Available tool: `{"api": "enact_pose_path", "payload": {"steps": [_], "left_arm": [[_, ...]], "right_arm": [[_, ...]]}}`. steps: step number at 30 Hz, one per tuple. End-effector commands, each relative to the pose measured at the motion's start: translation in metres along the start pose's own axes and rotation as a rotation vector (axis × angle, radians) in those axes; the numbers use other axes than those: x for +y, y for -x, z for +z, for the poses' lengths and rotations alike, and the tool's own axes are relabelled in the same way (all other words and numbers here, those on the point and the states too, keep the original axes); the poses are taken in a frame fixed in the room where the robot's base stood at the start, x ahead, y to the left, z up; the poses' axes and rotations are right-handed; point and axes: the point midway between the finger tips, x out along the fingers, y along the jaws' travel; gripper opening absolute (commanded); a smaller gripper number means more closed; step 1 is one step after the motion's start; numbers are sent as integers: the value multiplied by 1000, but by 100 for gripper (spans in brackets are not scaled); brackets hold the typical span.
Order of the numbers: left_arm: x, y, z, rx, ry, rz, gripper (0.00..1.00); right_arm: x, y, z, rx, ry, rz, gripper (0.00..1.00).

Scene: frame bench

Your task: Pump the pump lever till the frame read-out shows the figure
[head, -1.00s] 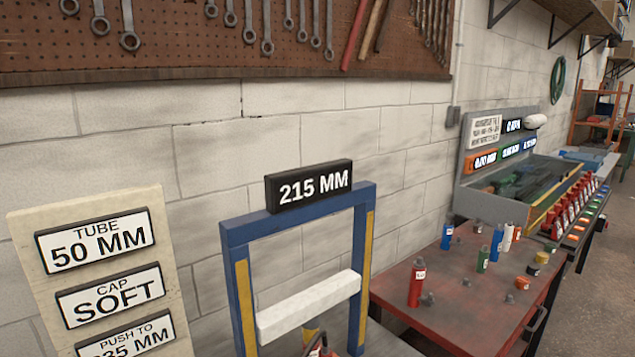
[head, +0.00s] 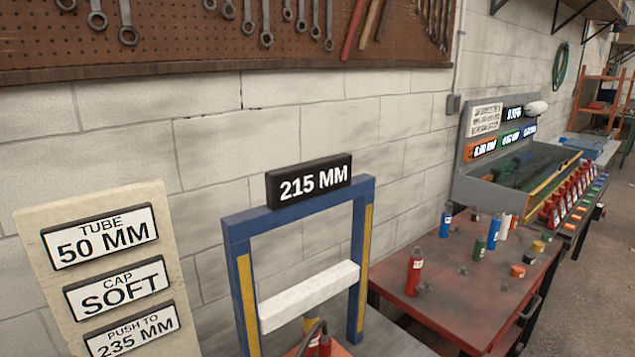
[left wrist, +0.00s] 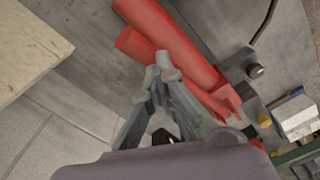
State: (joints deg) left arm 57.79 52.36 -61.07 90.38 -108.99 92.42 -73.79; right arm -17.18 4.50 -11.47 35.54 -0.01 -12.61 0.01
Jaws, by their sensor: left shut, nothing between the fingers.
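The read-out (head: 309,184) on top of the blue frame (head: 237,227) shows 215 MM in the head view. The sign board (head: 40,210) at left reads TUBE 50 MM, CAP SOFT and PUSH TO 235 MM. A white crossbar (head: 310,296) spans the frame. Red pump parts (head: 320,345) just show at the bottom edge. In the left wrist view, my left gripper (left wrist: 163,68) is shut and empty, its fingertips beside two red bar-like parts (left wrist: 165,30). I cannot tell which is the pump lever, or whether the tips touch it. My right gripper is out of view.
A red table (head: 440,305) to the right holds a red bottle (head: 414,270) and several other small bottles and caps. A grey-backed bench (head: 465,190) with displays stands beyond it. A pegboard (head: 180,45) with wrenches hangs on the wall.

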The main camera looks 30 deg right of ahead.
Motion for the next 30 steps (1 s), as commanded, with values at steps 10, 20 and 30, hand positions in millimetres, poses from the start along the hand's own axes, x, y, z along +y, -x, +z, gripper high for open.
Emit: {"api": "enact_pose_path", "payload": {"steps": [10,20,30], "left_arm": [[0,0,0,0,0,0,0],[0,-27,0,0,0,-1,0],[0,-65,1,1,0,-3,0]], "right_arm": [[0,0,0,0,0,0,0],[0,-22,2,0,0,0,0],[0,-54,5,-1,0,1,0]]}}
